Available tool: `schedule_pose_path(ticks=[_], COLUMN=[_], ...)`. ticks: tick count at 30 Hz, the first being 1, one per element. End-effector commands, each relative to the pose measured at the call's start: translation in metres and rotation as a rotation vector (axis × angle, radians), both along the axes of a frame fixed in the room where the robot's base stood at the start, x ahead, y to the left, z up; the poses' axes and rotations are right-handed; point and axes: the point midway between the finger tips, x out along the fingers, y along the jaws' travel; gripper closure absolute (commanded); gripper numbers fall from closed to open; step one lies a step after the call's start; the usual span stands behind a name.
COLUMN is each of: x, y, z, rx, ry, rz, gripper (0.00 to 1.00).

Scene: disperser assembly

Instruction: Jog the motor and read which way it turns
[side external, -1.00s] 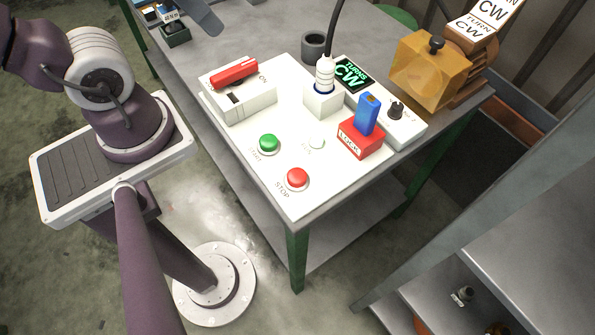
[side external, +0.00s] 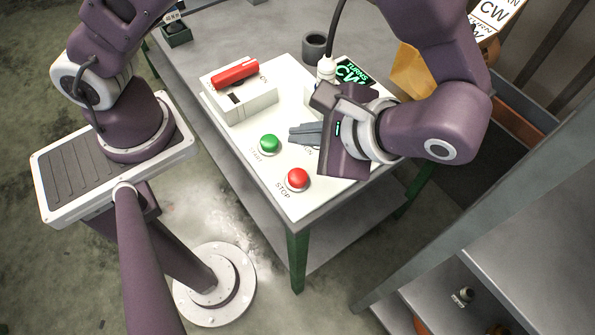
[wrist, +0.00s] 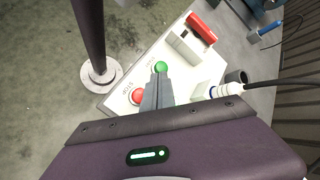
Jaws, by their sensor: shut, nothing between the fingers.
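My gripper (side external: 292,133) is shut and empty, its grey fingertips beside the green START button (side external: 269,144) and above the panel. In the wrist view my fingers (wrist: 158,78) point at that button (wrist: 160,67); contact cannot be told. The red STOP button (side external: 297,178) is nearer the front corner; it also shows in the wrist view (wrist: 137,96). The display (side external: 352,72) is lit green and reads "TURNS CW", partly covered by my arm. A white sign (side external: 494,14) reads "CW". The amber guard (side external: 408,75) is mostly hidden; the red and blue lock block is hidden.
The white panel (side external: 245,122) carries a box with a red lever (side external: 236,72) and a white cable plug (side external: 326,68). A dark cup (side external: 314,45) stands behind. Grey shelves (side external: 500,235) stand to the right of the table. The back left of the table (side external: 225,45) is mostly clear.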

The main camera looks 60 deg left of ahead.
Motion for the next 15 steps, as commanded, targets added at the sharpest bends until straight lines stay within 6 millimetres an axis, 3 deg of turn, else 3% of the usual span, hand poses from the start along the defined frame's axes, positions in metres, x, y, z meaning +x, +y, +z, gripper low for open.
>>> schedule_pose_path(ticks=[8,15], x=[0.000,0.000], y=[0.000,0.001], z=[-0.001,-0.029], rx=[-0.001,0.000], ry=[0.001,0.003], rz=[0.002,0.002], gripper=[1.00,1.00])
